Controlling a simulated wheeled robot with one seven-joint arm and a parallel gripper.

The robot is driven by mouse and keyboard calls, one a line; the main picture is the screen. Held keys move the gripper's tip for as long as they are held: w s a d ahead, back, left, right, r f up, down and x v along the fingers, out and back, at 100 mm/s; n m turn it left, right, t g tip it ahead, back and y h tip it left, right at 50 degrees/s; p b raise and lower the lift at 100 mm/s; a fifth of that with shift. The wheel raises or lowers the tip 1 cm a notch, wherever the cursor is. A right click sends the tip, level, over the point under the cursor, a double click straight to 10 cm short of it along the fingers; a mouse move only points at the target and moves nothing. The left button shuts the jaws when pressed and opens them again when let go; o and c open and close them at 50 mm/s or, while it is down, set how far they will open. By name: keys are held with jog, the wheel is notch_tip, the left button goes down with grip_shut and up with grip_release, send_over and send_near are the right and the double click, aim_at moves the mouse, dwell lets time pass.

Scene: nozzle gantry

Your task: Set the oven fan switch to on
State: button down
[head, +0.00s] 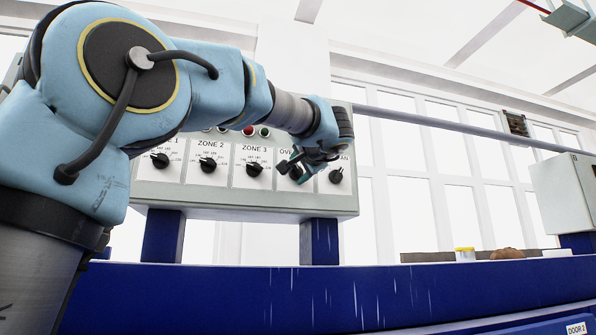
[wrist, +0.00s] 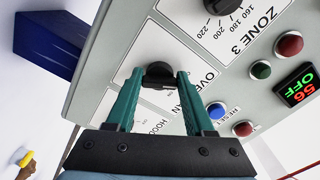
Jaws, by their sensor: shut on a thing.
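The oven fan switch is a black rotary knob (wrist: 157,72) on the grey control panel, beside the partly covered "OVEN FAN" label (wrist: 193,84) in the wrist view. My gripper (wrist: 160,78) has its two green fingers shut on this knob, one on each side. In the head view my gripper (head: 300,165) is at the right part of the panel (head: 230,198) and covers most of the switch. I cannot tell which mark the knob points to.
The Zone 3 knob (head: 254,169) is left of my gripper and another black knob (head: 336,176) is close on its right. The wrist view shows a blue button (wrist: 216,111), red and green buttons and a lit display (wrist: 300,84). A blue beam (head: 400,290) runs below.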

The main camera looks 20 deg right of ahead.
jog(key=shift+m, duration=0.4)
jog(key=m, duration=0.4)
jog(key=shift+r+m, duration=0.1)
jog(key=shift+m, duration=0.3)
jog(key=m+p, duration=0.1)
jog(key=m, duration=0.3)
jog(key=shift+r, duration=0.1)
jog(key=shift+m+p, duration=0.55)
jog(key=shift+m, duration=0.65)
jog(key=shift+c, duration=1.4)
grip_release()
